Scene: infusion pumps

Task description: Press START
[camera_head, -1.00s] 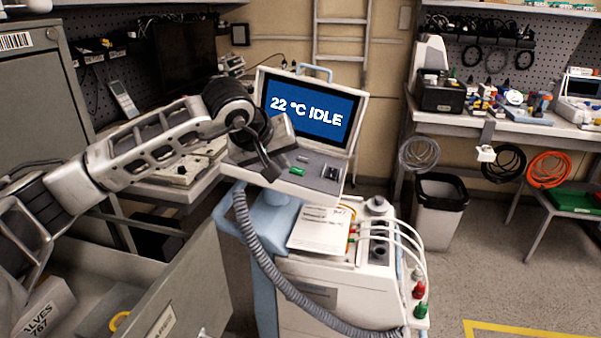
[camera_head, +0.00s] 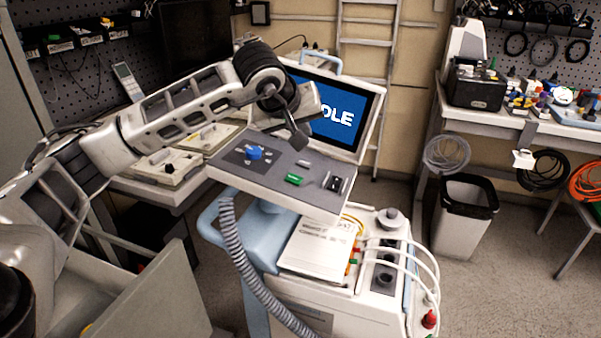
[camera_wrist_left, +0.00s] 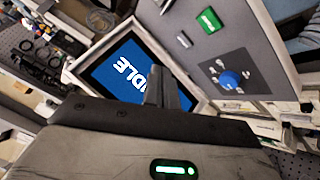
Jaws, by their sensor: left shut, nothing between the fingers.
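The cart's device has a grey control panel (camera_head: 235,180) with a green button (camera_head: 293,179), a blue knob (camera_head: 255,152) and a dark switch block (camera_head: 336,183). No START label is readable. The blue screen (camera_head: 345,110) behind it shows the end of "IDLE", the rest hidden by my left gripper (camera_head: 299,139). That gripper is shut and empty, above the panel's back part and apart from the green button. In the left wrist view, the shut fingers (camera_wrist_left: 163,88) overlap the screen (camera_wrist_left: 118,70); the green button (camera_wrist_left: 209,20) and blue knob (camera_wrist_left: 230,79) lie beyond them. My right gripper is not in view.
A ribbed grey hose (camera_head: 240,255) hangs from the device's left side. A booklet (camera_head: 318,243) and white tubes lie on the cart below the panel. A grey bin (camera_head: 464,215) stands to the right, beside a workbench. Floor is open between cart and bin.

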